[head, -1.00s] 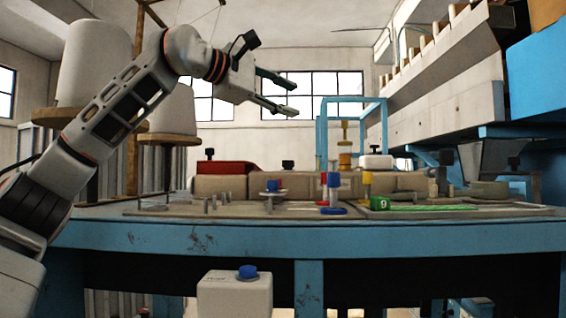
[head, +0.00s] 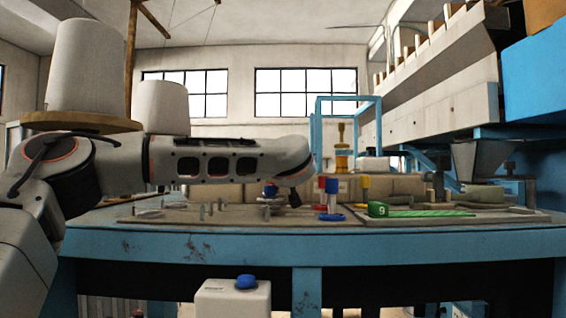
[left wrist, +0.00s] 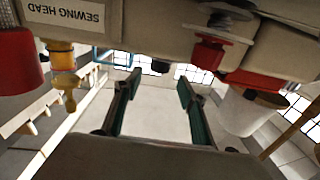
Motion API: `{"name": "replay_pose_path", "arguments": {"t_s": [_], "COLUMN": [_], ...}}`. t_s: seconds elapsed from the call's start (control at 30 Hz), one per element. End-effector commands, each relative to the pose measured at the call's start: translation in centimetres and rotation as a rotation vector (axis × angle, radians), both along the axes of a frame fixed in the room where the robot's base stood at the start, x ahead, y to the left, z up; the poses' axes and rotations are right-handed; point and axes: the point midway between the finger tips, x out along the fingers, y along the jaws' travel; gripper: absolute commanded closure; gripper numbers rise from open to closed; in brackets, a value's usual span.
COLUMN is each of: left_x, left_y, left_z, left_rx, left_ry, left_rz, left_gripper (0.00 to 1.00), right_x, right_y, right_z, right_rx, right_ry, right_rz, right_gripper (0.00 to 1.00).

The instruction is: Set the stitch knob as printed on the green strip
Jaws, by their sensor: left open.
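The green strip (head: 430,213) lies on the table's panel at the right, with a green block (head: 378,209) marked 9 at its left end. Blue and red capped posts (head: 328,190) and a yellow capped post (head: 363,188) stand left of it. A small blue knob (head: 270,190) on a disc is partly behind my left arm. I cannot tell which of these is the stitch knob. My left gripper (left wrist: 160,80) is open and empty in the left wrist view; my arm hides it in the head view. A red knob (left wrist: 208,54) shows beyond its fingers. My right gripper is not in view.
A beige housing labelled SEWING HEAD (left wrist: 66,13) fills the top of the left wrist view, upside down. A brass fitting (left wrist: 66,84) hangs near it. A white box with a blue button (head: 246,282) stands before the blue table (head: 200,247). A blue frame (head: 346,100) rises behind.

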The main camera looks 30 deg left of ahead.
Motion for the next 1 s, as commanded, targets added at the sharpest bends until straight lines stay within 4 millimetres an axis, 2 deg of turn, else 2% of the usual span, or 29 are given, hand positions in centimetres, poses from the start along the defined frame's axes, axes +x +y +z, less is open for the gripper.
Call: {"name": "replay_pose_path", "arguments": {"t_s": [0.07, 0.4, 0.77, 0.83, 0.93, 1.0], "left_x": [1.1, 5.0, 5.6, 5.6, 5.6, 5.6], "left_y": [0.7, 2.7, 3.0, 3.0, 3.0, 3.0], "left_z": [0.1, 0.1, 0.0, 0.0, 0.0, 0.0], "left_rx": [-0.003, -0.005, -0.005, -0.005, -0.005, -0.005], "left_ry": [0.003, 0.001, -0.001, -0.001, -0.001, -0.001], "left_rz": [0.002, 0.0, -0.001, -0.001, -0.001, -0.001], "left_gripper": [0.59, 0.59, 0.59, 0.72, 0.98, 0.98], "right_x": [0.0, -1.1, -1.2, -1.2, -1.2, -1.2], "right_y": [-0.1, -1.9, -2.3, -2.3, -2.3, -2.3], "right_z": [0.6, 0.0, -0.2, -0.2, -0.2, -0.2], "right_rx": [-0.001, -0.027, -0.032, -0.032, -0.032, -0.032], "right_ry": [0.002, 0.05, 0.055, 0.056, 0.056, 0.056], "right_rz": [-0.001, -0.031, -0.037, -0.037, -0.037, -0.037], "right_gripper": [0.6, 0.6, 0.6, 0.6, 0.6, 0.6]}}
